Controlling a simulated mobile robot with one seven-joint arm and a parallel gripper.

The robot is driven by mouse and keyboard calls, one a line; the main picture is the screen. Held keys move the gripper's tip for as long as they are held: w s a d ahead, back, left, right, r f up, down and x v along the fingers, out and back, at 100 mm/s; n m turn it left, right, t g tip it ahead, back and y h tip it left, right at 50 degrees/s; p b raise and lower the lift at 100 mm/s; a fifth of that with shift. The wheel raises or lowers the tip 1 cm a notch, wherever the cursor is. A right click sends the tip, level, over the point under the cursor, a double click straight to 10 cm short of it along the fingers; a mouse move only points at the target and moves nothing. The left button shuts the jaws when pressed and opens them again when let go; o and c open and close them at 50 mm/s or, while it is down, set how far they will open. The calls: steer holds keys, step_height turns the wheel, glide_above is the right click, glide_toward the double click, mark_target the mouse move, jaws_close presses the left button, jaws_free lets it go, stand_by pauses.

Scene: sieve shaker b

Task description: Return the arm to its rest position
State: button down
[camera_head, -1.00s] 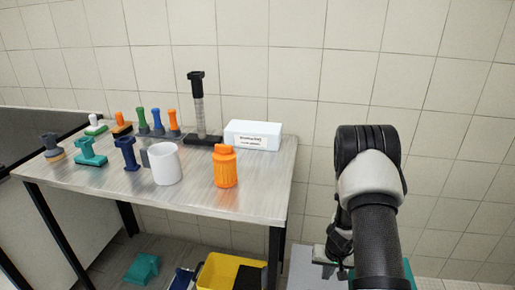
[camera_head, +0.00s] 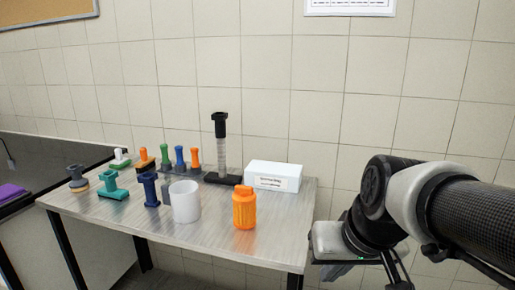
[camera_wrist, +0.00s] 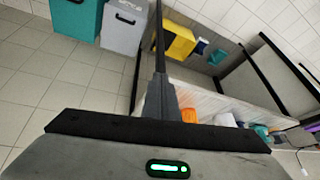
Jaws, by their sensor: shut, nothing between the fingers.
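My arm (camera_head: 385,205) is at the right of the head view, bent, beside the right end of the table. Its wrist end points down and out of the bottom of that view, so the fingertips do not show there. In the wrist view my gripper (camera_wrist: 160,88) shows as dark fingers together, with nothing between them. It is apart from the table and the things on it. A green light glows on the wrist housing below the fingers.
The table (camera_head: 225,238) holds an orange jar (camera_head: 244,208), a white cup (camera_head: 185,202), a white box (camera_head: 274,177), a black stand (camera_head: 221,150) and several coloured brushes. In the wrist view, teal (camera_wrist: 75,18), grey (camera_wrist: 124,24) and yellow (camera_wrist: 179,42) bins stand on the floor.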

steer(key=s+d+r+h+p, duration=0.1)
steer(key=s+r, duration=0.2)
steer(key=s, duration=0.3)
step_height(320, 180, up, 19)
steer(key=p, duration=1.9)
steer(key=shift+r+p, duration=0.15)
steer(key=shift+p, duration=0.2)
